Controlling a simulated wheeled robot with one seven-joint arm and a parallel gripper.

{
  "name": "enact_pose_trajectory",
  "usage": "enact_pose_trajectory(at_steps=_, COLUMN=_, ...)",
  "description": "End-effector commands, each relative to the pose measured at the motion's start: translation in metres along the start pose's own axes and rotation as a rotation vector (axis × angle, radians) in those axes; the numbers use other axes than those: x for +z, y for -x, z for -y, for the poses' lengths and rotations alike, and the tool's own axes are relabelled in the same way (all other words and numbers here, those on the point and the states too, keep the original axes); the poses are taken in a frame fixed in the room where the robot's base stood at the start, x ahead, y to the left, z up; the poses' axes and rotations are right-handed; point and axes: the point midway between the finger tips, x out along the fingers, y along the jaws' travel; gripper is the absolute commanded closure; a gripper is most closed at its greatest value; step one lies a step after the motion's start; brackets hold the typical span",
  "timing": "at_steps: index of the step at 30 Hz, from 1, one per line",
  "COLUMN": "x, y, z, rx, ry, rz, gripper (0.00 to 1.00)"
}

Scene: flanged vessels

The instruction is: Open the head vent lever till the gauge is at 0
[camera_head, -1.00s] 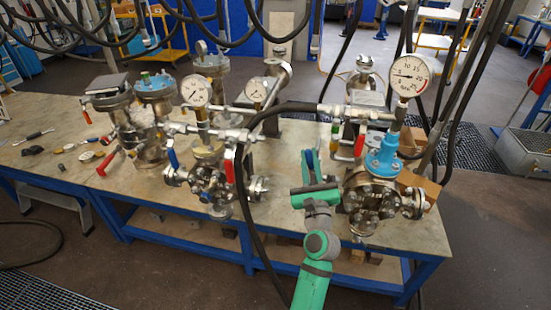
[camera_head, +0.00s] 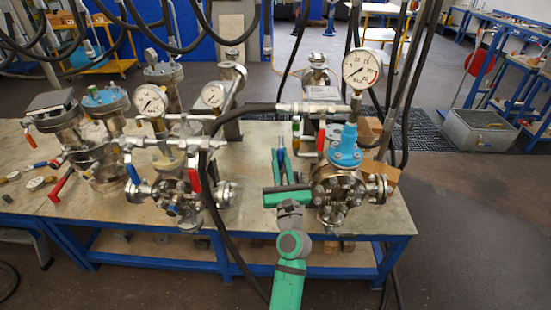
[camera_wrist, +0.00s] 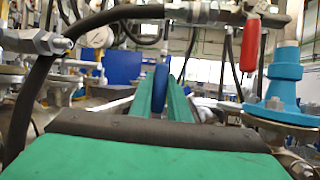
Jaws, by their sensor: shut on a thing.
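My gripper (camera_head: 283,160) is shut on a blue lever handle (camera_wrist: 160,88), which shows between the green fingers in the wrist view. The fingers are left of the vessel with the blue neck (camera_head: 345,148) and below the valve pipework. A pressure gauge (camera_head: 361,68) stands above that neck; its needle is too small to read surely. A red lever (camera_head: 321,138) hangs down to the right of my fingers; it also shows in the wrist view (camera_wrist: 250,45). The blue lever's pivot is hidden.
A black hose (camera_head: 212,200) loops down left of my arm. Another flanged vessel (camera_head: 170,195) with gauges and red and blue levers stands to the left. Dark hoses (camera_head: 405,100) run close behind the gauge. The bench (camera_head: 390,225) has bare room at its right front.

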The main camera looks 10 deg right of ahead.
Motion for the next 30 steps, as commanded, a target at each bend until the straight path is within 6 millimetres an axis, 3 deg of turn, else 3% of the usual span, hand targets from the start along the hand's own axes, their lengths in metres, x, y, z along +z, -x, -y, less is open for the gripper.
enact_pose_trajectory(at_steps=4, x=-0.002, y=0.001, z=0.002, rx=-0.003, ry=-0.001, rz=-0.004, gripper=1.00)
enact_pose_trajectory(at_steps=5, x=-0.002, y=0.001, z=0.002, rx=-0.003, ry=-0.001, rz=-0.004, gripper=0.79)
enact_pose_trajectory(at_steps=7, x=-0.002, y=0.001, z=0.002, rx=-0.002, ry=-0.001, rz=-0.003, gripper=0.65)
enact_pose_trajectory(at_steps=19, x=-0.001, y=0.005, z=0.000, rx=0.000, ry=0.000, rz=-0.002, gripper=0.65)
enact_pose_trajectory(at_steps=30, x=-0.002, y=0.060, z=0.000, rx=0.000, ry=0.000, rz=-0.004, gripper=0.65)
